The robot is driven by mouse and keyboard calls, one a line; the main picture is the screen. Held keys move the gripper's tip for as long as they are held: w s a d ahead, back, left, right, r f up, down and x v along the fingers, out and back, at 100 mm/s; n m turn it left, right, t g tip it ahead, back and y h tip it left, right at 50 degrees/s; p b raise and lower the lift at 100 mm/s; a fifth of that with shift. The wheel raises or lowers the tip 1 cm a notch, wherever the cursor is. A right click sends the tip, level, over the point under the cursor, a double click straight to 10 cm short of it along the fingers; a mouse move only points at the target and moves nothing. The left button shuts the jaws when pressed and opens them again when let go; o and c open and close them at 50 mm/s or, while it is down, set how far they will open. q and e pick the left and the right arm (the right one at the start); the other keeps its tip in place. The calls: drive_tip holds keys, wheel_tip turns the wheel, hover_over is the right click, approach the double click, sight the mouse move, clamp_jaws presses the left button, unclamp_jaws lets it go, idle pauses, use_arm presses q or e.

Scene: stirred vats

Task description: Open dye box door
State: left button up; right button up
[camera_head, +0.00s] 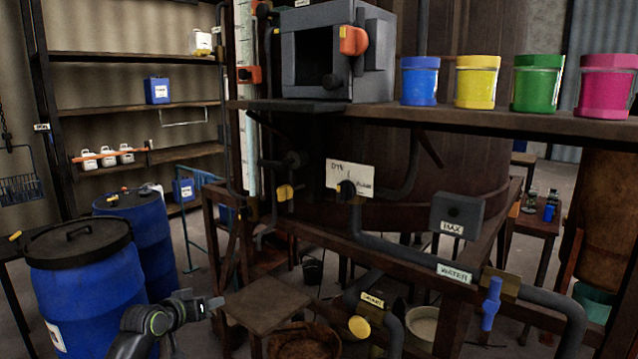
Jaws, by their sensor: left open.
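The dye box (374,72) is a grey box on the shelf at top centre. Its front shows a grey frame around a dark square, with an orange handle (353,40) at the right front side and a dark knob below. I cannot tell from this view whether the dark square is a door panel or an opening. My left gripper (214,304) is low at the lower left, open and empty, well below the box and apart from it. My right gripper is not in view.
Blue, yellow, green and pink pots (534,88) stand along the shelf (480,119) right of the box. Below are a large dark vat, pipes, a blue valve handle (490,303) and a small wooden table (262,303). Blue drums (95,290) stand at left.

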use_arm(q)
drive_tip(key=s+d+r+m+t+h, duration=0.15)
drive_tip(key=d+r, duration=0.25)
drive_tip(key=r, duration=1.1)
drive_tip(key=s+d+r+m+t+h, duration=0.1)
drive_tip(key=s+d+r+m+h, duration=0.2)
drive_tip(key=r, duration=1.2)
drive_tip(key=m+g+h+p, duration=0.1)
drive_tip(key=m+g+h, duration=0.1)
drive_tip(key=m+h, duration=0.4)
approach(327, 82)
drive_tip(key=shift+m+y, duration=0.45)
drive_tip(key=shift+m, duration=0.1)
drive_tip(key=p+x, duration=0.4)
drive_tip(key=x, duration=0.1)
drive_tip(key=p+x, duration=0.2)
drive_tip(key=shift+d+r, duration=0.25)
drive_tip(key=shift+r, duration=0.15)
drive_tip(key=shift+w+d+f, duration=0.1)
drive_tip(key=shift+w+d, duration=0.25)
clamp_jaws()
